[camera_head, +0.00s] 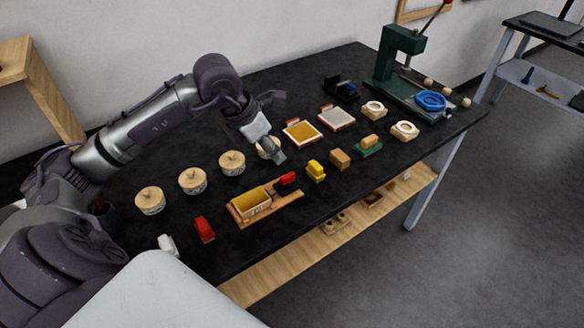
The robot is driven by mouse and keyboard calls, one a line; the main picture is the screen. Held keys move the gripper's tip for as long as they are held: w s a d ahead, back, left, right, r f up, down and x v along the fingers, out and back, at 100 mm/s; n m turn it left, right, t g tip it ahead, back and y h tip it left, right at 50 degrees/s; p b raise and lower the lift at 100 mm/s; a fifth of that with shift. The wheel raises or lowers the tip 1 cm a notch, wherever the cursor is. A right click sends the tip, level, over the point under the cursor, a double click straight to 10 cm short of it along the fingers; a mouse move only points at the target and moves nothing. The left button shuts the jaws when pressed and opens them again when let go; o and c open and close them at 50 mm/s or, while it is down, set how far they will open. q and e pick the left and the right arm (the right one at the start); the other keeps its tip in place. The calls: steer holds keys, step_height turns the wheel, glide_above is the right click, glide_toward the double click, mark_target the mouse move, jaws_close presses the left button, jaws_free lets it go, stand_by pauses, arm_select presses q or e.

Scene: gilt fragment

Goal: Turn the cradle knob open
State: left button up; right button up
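My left gripper (275,152) reaches in from the left and points down over the black table, at a round wooden lidded pot (265,154) that it partly hides. I cannot tell whether its fingers touch the pot or are apart. No part is clearly marked as the cradle knob. A wooden holder (238,216) with a yellow box in it and a red piece (288,178) at its right end lies in front of the gripper. A green press (397,50) with a blue ring (431,100) and several small wooden knobs (447,91) stands at the far right. My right gripper is out of view.
Red (204,229), white (168,246) and yellow (316,171) blocks stand along the front. Two flat trays (302,133), pale rings (405,131) and a black device (341,89) lie near the press. The black table (330,205) has bare room along its front edge.

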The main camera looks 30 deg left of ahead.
mark_target(287, 176)
arm_select(q)
steer(key=shift+y, duration=0.3)
steer(key=p+x, duration=0.1)
steer(key=x, duration=0.3)
steer(key=p+x, duration=0.1)
steer(key=x, duration=0.3)
steer(key=a+x, duration=0.1)
steer(key=x, duration=0.3)
steer(key=shift+a+f+p, duration=0.1)
steer(key=shift+f+p, duration=0.1)
steer(key=shift+p, duration=0.2)
steer(key=shift+w+f, duration=0.15)
steer(key=shift+f, duration=0.35)
jaws_close()
